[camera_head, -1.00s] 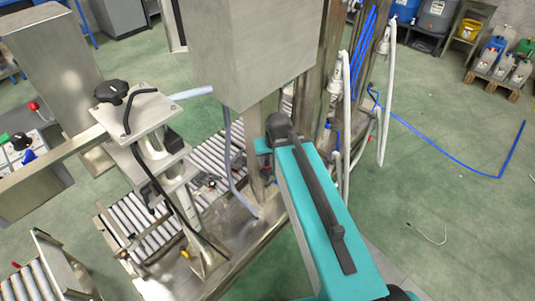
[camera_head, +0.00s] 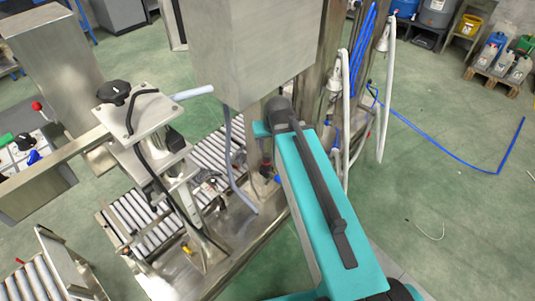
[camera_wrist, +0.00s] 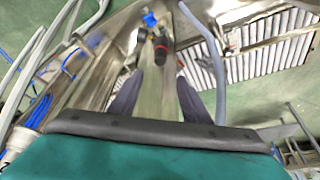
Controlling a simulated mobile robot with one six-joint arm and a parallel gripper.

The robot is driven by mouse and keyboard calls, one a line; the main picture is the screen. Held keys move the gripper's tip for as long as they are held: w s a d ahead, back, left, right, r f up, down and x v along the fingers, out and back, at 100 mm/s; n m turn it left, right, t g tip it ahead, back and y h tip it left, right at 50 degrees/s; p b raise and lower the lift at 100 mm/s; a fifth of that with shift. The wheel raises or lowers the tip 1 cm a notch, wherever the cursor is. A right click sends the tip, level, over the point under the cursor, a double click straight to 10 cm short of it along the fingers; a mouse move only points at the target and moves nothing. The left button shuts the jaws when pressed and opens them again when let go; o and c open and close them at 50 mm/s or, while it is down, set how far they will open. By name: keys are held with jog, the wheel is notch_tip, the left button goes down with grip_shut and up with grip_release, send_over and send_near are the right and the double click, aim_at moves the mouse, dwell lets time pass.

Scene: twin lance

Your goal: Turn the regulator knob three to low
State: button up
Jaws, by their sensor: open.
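My gripper (camera_wrist: 158,92) shows as two dark fingers in the wrist view, spread apart with nothing between them. Beyond the fingertips is a black, cylindrical knob-like part with a red ring (camera_wrist: 161,46), with a smaller dark part (camera_wrist: 140,38) to its left and a blue piece (camera_wrist: 150,19) above. I cannot tell which of these is regulator knob three, or read any setting. In the head view my teal arm hides the gripper. A small dark and red part (camera_head: 266,168) shows just left of the arm.
A steel cabinet (camera_head: 245,50) stands left of my arm, with a grey hose (camera_wrist: 213,60) hanging near my right finger. Roller conveyors (camera_head: 140,215) lie below. A black knob (camera_head: 114,91) tops a plate at left. White pipes (camera_head: 386,100) stand at right; the green floor beyond is mostly clear.

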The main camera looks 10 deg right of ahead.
aim_at(267, 155)
jog(key=shift+p+x, duration=1.2)
jog(key=shift+x, duration=5.25)
jog(key=shift+w, duration=0.15)
jog(key=c, duration=0.9)
jog(key=shift+d, duration=0.2)
jog(key=shift+c, duration=0.6)
jog(key=shift+a, duration=0.15)
